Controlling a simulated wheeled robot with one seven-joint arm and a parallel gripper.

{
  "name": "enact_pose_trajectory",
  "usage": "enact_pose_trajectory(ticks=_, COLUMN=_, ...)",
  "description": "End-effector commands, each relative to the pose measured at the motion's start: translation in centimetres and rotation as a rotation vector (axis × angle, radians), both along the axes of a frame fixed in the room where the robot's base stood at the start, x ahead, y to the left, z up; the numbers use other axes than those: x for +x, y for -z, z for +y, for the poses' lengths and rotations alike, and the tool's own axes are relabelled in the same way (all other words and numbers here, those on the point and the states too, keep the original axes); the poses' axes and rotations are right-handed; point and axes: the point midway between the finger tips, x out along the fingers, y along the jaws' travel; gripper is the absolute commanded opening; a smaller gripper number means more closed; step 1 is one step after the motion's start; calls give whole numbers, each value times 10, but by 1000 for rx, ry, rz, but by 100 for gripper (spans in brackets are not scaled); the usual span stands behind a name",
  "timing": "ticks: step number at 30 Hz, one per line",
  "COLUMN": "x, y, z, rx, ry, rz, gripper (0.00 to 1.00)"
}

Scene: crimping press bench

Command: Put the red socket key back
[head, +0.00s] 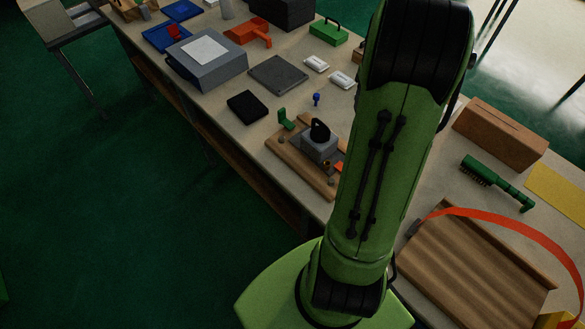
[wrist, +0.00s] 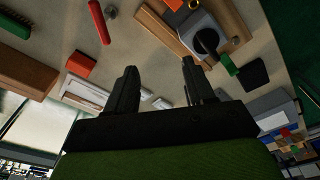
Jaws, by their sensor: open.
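A long red bar-shaped tool (wrist: 98,20), which looks like the red socket key, lies on the bench at the upper left of the wrist view. In the head view my arm hides that spot. My gripper (wrist: 159,66) is open and empty above the bench, its two dark fingers apart. The red tool lies beyond and left of the fingers, not touching them. The crimping press, a grey block with a black top, stands on a wooden base (head: 286,153); its grey block (wrist: 202,28) shows right of the red tool in the wrist view.
A red block (wrist: 80,64) and a brown box (head: 500,133) stand near a green brush (head: 497,182). A wooden tray (head: 470,275) with an orange strap (head: 520,222) is at the lower right. A grey machine (head: 207,60) and a dark plate (head: 278,74) lie farther along.

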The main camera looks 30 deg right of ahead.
Motion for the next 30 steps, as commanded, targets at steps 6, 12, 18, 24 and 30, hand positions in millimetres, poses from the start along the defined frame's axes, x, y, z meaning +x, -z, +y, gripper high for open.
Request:
enact_pose_trajectory(ticks=6, x=13, y=-72, z=138, rx=-54, ry=-172, rz=-127, gripper=53)
enact_pose_trajectory(ticks=12, x=-29, y=-99, z=242, rx=-78, ry=-332, rz=-243, gripper=53)
enact_pose_trajectory(ticks=18, x=-84, y=-95, z=298, rx=-86, ry=-458, rz=-343, gripper=53)
enact_pose_trajectory(ticks=24, x=-101, y=-89, z=309, rx=-85, ry=-492, rz=-372, gripper=53)
enact_pose_trajectory(ticks=30, x=-101, y=-89, z=309, rx=-85, ry=-491, rz=-372, gripper=53)
